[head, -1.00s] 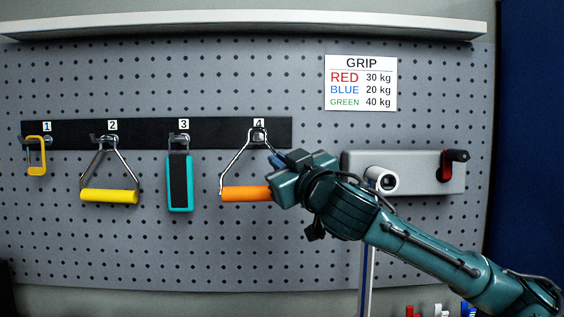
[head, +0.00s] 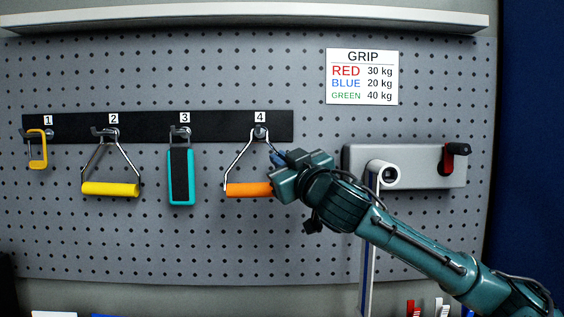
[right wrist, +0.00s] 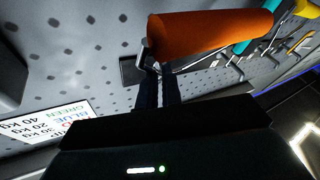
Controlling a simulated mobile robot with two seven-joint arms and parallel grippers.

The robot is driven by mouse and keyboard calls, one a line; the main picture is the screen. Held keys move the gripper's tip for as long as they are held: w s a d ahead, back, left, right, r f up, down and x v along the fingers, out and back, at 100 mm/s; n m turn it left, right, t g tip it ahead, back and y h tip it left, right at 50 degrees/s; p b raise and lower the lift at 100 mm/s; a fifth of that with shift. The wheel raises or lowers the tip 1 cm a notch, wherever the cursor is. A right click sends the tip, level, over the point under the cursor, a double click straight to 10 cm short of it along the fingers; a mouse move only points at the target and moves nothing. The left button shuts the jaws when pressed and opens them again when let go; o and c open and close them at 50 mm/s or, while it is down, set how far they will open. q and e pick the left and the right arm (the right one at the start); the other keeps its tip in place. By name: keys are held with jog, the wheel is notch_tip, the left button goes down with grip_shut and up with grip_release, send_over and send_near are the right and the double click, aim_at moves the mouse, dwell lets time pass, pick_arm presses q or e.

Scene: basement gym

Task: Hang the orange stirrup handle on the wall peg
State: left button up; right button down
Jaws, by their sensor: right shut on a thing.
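The orange stirrup handle (head: 249,189) hangs level below the peg marked 4 (head: 260,131). The top of its metal frame is at that peg; I cannot tell for sure whether it is seated on it. My right gripper (head: 277,157) is shut on the right side of the metal frame, above the orange grip. In the right wrist view the orange grip (right wrist: 214,34) is large at the top, and the dark fingers (right wrist: 158,90) meet the frame by its near end. My left gripper is not in view.
On the black strip to the left hang a yellow clip (head: 38,150), a yellow stirrup handle (head: 110,189) and a teal-edged block (head: 181,177). A grey wall unit (head: 425,166) with a red-and-black knob sits right of my gripper. A grip sign (head: 362,76) and shelf (head: 250,20) are above.

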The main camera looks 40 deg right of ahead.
jog(key=shift+f, duration=0.1)
dwell(0.3)
jog(key=c, duration=1.5)
grip_release()
